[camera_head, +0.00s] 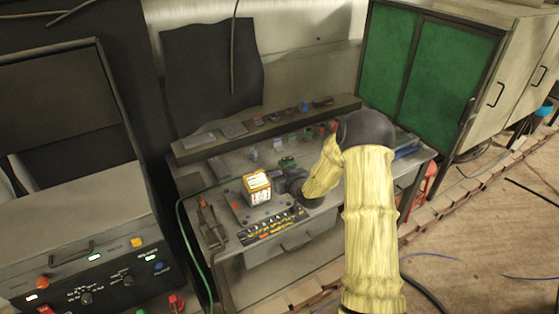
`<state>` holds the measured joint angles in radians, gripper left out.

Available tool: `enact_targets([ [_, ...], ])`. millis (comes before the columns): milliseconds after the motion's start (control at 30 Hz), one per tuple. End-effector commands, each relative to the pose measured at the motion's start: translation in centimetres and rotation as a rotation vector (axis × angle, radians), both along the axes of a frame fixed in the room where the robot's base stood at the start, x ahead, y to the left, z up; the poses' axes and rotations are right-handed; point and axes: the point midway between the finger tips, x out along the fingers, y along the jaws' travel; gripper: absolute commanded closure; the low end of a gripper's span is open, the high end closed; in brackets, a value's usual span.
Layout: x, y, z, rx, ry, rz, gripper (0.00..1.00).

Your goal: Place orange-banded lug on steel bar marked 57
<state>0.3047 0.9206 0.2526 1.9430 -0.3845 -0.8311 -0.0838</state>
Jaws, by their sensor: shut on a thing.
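My arm reaches in from the right, and my dark gripper (281,183) is low over the workbench. A white block with orange bands (257,188) is right at its left end, and it looks like the orange-banded lug. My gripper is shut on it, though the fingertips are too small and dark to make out. A dark strip with a row of yellow marks (272,226) lies along the bench front, below the block. I cannot read any number, so I cannot tell which part is the steel bar marked 57.
The workbench (232,262) has a back ledge (258,124) with several small items. A clamp-like tool (211,225) lies at the left. A control console (90,250) stands at the left, a green-doored cabinet (435,65) at the right. A green cable (190,240) hangs beside the bench.

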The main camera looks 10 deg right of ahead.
Motion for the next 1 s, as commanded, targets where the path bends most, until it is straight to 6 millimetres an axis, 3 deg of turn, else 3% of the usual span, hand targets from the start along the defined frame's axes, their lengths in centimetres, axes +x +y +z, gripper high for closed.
enact_targets([
  [167,-4.2,0.2,-4.3,0.002,0.010,-0.043,1.00],
  [500,-14.5,0.4,-14.2,-0.001,0.012,-0.161,1.00],
  [700,-18.3,0.5,-17.9,-0.001,0.008,-0.205,1.00],
  [1000,-21.5,0.6,-21.1,0.000,0.002,-0.245,1.00],
])
